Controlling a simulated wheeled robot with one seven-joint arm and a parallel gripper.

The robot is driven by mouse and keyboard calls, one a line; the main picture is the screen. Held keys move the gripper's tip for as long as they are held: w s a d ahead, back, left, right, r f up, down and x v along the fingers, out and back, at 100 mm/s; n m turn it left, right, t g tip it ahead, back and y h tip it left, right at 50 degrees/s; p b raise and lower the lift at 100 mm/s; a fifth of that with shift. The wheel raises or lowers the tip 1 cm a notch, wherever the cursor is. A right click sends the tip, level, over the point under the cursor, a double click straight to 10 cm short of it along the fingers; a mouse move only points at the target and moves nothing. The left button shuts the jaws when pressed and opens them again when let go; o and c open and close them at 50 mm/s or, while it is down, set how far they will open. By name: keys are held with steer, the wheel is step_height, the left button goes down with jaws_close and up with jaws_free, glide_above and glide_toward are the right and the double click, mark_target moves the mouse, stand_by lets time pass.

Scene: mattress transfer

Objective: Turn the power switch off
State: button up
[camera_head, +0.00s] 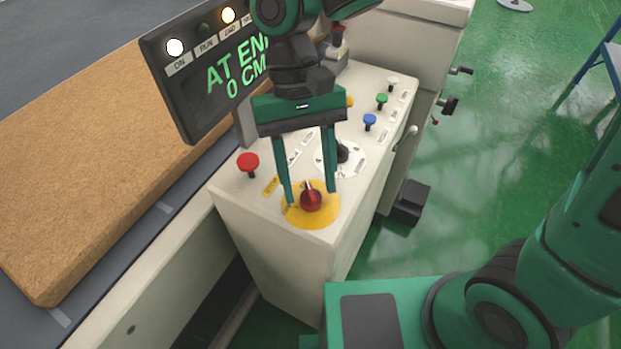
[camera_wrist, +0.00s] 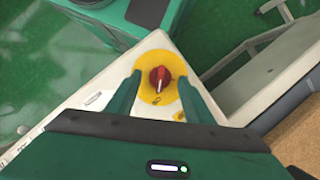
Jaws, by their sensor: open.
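The power switch (camera_head: 311,200) is a red rotary knob on a round yellow plate (camera_head: 297,217) at the near end of the control panel. In the wrist view the red knob (camera_wrist: 160,78) shows with a white pointer line, between and just beyond my fingers. My gripper (camera_head: 310,192) is open, pointing down, with one finger on each side of the knob in the picture. It also shows in the wrist view (camera_wrist: 159,82). I cannot tell whether the fingertips touch the knob. A lit display (camera_head: 220,75) reads "AT EN… 0 CM", with a white ON lamp and a yellowish lamp lit.
The cream control panel (camera_head: 270,230) also bears a red mushroom button (camera_head: 248,163), a black dial (camera_head: 346,152) behind my gripper, and blue (camera_head: 369,121), green and white buttons. A brown mattress (camera_head: 90,165) lies at left. Green floor is open at right.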

steer(key=shift+s+d+f, duration=0.1)
steer(key=shift+s+f, duration=0.15)
steer(key=shift+f, duration=0.3)
steer(key=c, duration=1)
